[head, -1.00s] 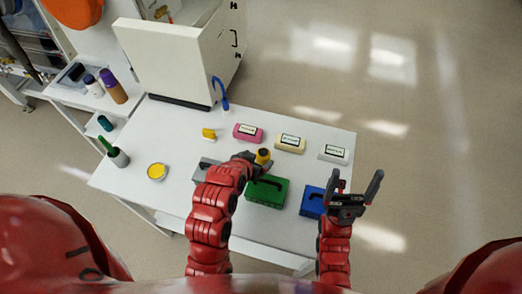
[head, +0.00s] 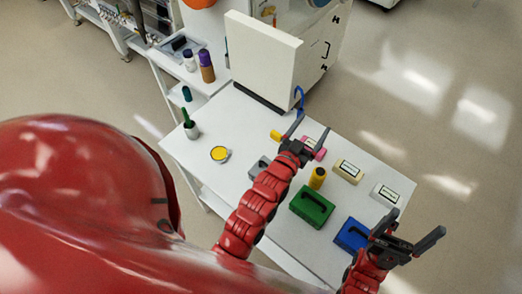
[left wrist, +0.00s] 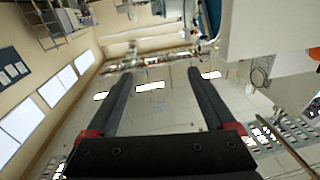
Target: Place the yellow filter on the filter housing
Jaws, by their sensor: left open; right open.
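A yellow cylinder (head: 317,178), which looks like the yellow filter, stands upright behind the green box (head: 312,206). What lies directly under it is hard to see. I cannot tell for certain which thing is the filter housing. My left gripper (head: 313,125) is open and empty, above and behind the cylinder, in front of the pink block (head: 313,149) in the picture. The left wrist view shows its two fingers (left wrist: 158,85) spread with nothing between them. My right gripper (head: 414,224) is open and empty, off the table's right side near the blue box (head: 352,235).
On the white table (head: 205,120) are a grey box (head: 258,168), a cream block (head: 348,171), a white block (head: 385,194), a small yellow item (head: 276,135), a yellow dish (head: 220,154) and a green-handled cup (head: 190,128). A white cabinet (head: 262,60) stands behind.

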